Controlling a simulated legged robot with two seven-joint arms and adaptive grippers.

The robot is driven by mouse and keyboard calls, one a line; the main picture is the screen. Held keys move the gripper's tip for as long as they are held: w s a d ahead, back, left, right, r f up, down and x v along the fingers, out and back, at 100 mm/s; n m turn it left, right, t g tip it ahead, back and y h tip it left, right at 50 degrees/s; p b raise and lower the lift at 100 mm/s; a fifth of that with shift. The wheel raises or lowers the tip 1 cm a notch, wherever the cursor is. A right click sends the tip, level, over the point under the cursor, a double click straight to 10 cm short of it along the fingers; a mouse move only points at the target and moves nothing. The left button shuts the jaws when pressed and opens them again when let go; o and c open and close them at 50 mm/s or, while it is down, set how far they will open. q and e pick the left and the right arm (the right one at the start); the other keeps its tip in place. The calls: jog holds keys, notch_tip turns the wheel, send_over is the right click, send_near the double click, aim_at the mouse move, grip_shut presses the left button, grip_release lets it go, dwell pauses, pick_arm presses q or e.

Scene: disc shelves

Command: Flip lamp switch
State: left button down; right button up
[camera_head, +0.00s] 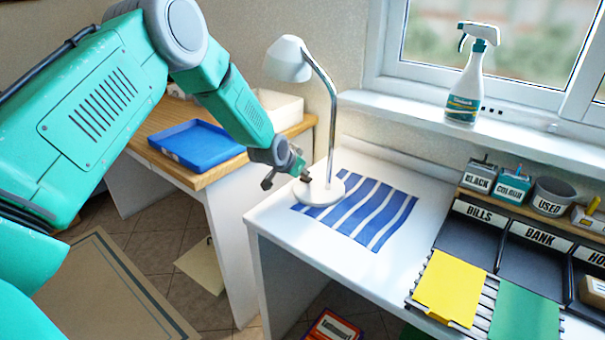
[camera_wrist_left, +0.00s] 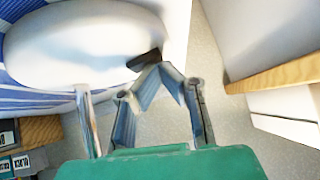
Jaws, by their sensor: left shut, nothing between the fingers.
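A white desk lamp (camera_head: 319,193) with a round base, a chrome stem and a white shade stands on the white desk, on a blue-and-white striped cloth (camera_head: 376,222). In the left wrist view the lamp's white base (camera_wrist_left: 75,45) fills the upper left. A small dark block, apparently the switch (camera_wrist_left: 143,60), sits at the base's right edge. My left gripper (camera_head: 298,172) is beside the left side of the base. In the wrist view its fingers (camera_wrist_left: 162,67) are together and empty, with the tips right by the dark block; I cannot tell whether they touch it.
A blue tray (camera_head: 196,146) and a white box (camera_head: 280,108) are on the wooden table at left. A spray bottle (camera_head: 467,85) stands on the windowsill. Labelled black trays (camera_head: 535,262) and small containers are at right. The desk's front left is clear.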

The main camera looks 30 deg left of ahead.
aim_at(307, 180)
pick_arm(q)
jog(key=shift+d, duration=0.15)
jog(key=shift+s+d+r+p, duration=0.15)
jog(key=shift+d+p, duration=0.3)
jog(key=shift+d, duration=0.25)
jog(key=shift+r, duration=0.25)
notch_tip(307, 180, up, 4)
jog(key=p, duration=0.3)
jog(key=shift+a+p, duration=0.1)
jog(key=shift+p, duration=0.2)
jog(key=a+v, duration=0.2)
jog(key=v, duration=0.7)
jog(key=shift+s+p, duration=0.2)
jog(key=shift+p, duration=0.2)
jog(key=shift+a, duration=0.1)
